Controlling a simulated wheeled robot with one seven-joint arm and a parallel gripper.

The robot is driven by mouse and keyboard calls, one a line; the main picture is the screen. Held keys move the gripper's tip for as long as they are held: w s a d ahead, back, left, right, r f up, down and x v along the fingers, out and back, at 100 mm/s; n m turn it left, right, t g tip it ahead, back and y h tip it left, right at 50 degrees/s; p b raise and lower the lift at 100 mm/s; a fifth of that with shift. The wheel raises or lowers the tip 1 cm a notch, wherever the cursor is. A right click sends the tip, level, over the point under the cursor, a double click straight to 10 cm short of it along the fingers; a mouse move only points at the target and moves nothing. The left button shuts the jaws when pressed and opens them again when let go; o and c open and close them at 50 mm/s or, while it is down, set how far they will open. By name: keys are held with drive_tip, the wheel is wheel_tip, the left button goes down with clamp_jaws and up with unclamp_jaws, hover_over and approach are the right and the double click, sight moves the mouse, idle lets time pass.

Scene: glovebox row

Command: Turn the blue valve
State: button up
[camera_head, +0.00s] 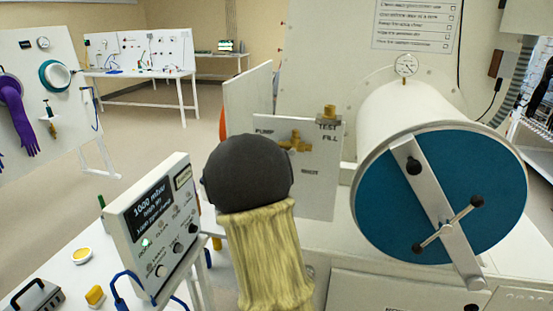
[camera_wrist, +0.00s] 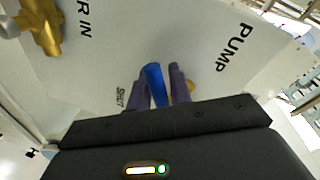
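The blue valve handle (camera_wrist: 155,82) shows in the wrist view, in front of a white panel (camera_wrist: 105,60) lettered PUMP and SHUT. My gripper (camera_wrist: 158,88) has one purple-grey finger on each side of the handle, with no clear gap, so it looks shut on it. A bit of brass (camera_wrist: 191,87) shows beside the right finger. In the head view my arm, with its dark end and yellow sleeve, hides the blue handle and my gripper.
Another brass valve (camera_wrist: 40,28) shows in the wrist view. In the head view, brass fittings (camera_head: 294,142) sit on the panel. A white cylinder with a blue door (camera_head: 380,200) stands to the right. A control box (camera_head: 155,225) stands close on the left.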

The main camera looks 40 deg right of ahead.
drive_tip(key=shift+o, duration=1)
drive_tip(key=shift+w, duration=0.1)
drive_tip(key=shift+s, duration=0.2)
drive_tip(key=b+v, duration=0.1)
drive_tip(key=v, duration=1.6)
drive_tip(key=shift+a, duration=0.1)
drive_tip(key=shift+c, duration=0.2)
